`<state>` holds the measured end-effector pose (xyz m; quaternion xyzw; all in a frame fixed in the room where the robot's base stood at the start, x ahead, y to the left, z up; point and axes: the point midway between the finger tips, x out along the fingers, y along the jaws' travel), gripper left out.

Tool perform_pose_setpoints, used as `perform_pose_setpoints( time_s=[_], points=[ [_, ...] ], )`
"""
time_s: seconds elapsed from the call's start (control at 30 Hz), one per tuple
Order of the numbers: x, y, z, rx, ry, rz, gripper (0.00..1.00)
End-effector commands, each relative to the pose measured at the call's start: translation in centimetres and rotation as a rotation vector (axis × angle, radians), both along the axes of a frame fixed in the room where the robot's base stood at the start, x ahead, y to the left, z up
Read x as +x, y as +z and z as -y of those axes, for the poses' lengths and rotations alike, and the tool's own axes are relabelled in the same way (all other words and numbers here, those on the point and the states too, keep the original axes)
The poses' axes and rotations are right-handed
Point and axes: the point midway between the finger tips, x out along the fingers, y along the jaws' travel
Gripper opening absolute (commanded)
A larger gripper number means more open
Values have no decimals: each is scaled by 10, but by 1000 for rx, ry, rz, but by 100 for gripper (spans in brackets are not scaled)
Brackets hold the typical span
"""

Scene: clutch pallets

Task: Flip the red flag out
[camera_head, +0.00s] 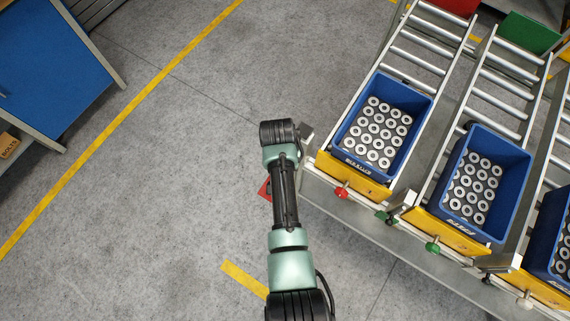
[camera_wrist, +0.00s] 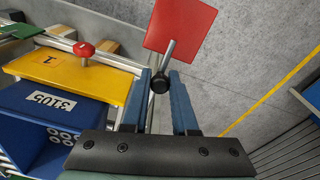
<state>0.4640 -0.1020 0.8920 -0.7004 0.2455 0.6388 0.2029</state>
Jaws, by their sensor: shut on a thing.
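The red flag (camera_wrist: 180,25) is a flat square plate on a thin grey rod (camera_wrist: 168,52) in the wrist view. The rod ends at a black round knob (camera_wrist: 160,83) between the fingers of my gripper (camera_wrist: 160,77), which is shut on it. In the head view part of the red flag (camera_head: 265,189) shows left of my arm, outside the left lane's front corner, over the floor. My arm hides the rest of it, and my gripper's fingers cannot be made out there.
Blue crates of metal rings (camera_head: 358,91) stand on roller lanes to the right, behind yellow front plates (camera_head: 350,177). A red knob (camera_head: 342,192) and a green knob (camera_head: 432,247) stick out in front. A blue cabinet (camera_head: 50,70) is at upper left. Floor between is clear.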

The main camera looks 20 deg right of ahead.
Motion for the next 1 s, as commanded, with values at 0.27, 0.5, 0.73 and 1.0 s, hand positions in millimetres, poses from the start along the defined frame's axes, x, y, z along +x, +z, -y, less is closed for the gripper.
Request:
perform_pose_setpoints(
  time_s=[0.27,0.5,0.73,1.0],
  points=[
    [5,9,3,-8,-1,11,0],
    [6,10,4,-11,0,14,0],
    [7,11,5,-12,-1,18,34],
    [5,9,4,-9,-2,11,57]
  ],
)
